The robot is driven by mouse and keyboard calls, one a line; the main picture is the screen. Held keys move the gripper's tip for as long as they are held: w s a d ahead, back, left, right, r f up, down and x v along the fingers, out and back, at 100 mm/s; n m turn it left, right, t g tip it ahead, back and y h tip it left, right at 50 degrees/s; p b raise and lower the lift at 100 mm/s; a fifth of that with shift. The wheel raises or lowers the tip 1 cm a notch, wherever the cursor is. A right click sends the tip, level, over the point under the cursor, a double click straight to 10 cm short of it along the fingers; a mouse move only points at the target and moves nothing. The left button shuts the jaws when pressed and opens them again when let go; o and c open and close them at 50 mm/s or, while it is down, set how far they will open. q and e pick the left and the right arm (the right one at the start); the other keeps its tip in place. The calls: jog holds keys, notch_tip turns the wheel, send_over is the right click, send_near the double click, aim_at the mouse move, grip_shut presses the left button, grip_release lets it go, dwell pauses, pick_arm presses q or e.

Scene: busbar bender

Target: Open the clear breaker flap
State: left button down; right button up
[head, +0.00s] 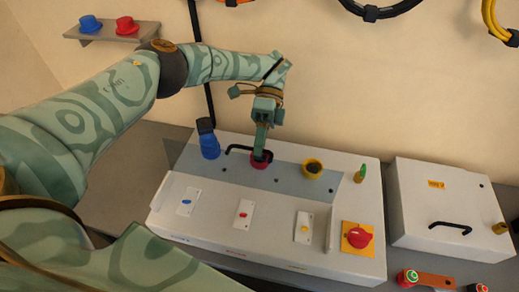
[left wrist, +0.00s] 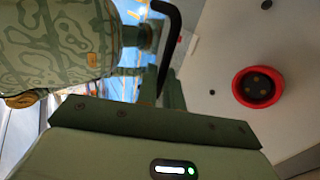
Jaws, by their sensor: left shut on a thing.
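A pale cabinet (head: 270,228) has a blue-grey, see-through-looking strip (head: 285,180) along its upper part; I cannot tell for certain whether this is the clear flap. A black bar handle (head: 238,148) lies at its upper edge. My left gripper (head: 261,152) points down at the handle's right end and is shut on it, just over a red round socket. The bent black handle (left wrist: 168,25) also shows in the left wrist view, running down behind my gripper's body, with the red socket (left wrist: 257,87) to its right. The fingertips are largely hidden there. My right gripper is not in view.
A second white box (head: 445,205) with a black handle stands at right. A shelf (head: 108,33) holds blue and red caps.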

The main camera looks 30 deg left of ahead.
pick_arm(q)
jog(key=shift+s+a+f, duration=0.1)
jog(key=shift+a+f, duration=0.1)
jog(key=shift+f, duration=0.1)
